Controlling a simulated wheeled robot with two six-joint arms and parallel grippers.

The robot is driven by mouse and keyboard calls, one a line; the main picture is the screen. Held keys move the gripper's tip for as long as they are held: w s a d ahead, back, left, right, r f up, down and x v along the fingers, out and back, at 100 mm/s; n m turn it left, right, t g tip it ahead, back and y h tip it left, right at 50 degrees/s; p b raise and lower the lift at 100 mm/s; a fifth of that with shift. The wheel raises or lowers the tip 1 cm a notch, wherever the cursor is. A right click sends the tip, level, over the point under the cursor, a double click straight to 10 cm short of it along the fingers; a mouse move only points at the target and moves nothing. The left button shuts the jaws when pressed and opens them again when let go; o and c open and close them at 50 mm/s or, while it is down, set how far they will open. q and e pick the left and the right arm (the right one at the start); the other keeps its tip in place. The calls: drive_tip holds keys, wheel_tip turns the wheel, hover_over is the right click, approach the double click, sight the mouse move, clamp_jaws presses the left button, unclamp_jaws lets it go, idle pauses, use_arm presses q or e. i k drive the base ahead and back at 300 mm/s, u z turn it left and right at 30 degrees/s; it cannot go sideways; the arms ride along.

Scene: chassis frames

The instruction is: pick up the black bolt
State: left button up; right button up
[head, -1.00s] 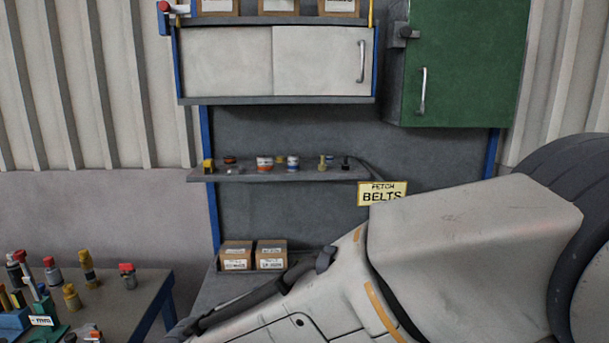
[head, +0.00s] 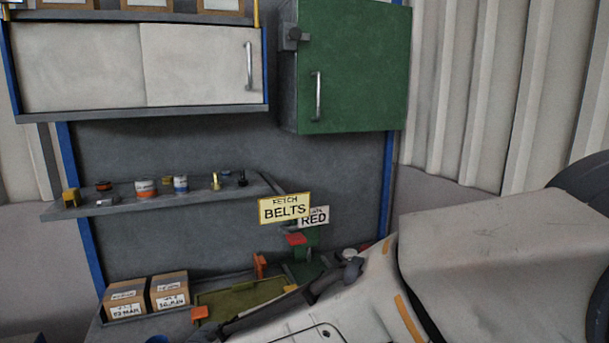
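A small black bolt (head: 242,179) stands upright near the right end of the grey wall shelf (head: 130,206). A brass-coloured bolt (head: 215,181) stands just to its left. The black bolt is small in the head view, so its details are hard to make out. Neither of my grippers is in view. A large pale part of my own body fills the lower right and hides part of the bench.
The shelf also holds small cans (head: 146,188) and a yellow block (head: 71,197). A "FETCH BELTS" sign (head: 285,208) hangs by its right end. Two cardboard boxes (head: 125,298) and a green tray (head: 240,300) sit on the bench below. A green cabinet (head: 353,65) hangs above right.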

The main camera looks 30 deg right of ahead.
sight(242, 181)
drive_tip(key=z, duration=0.35)
drive_tip(key=i, duration=1.3)
drive_tip(key=u, duration=0.5)
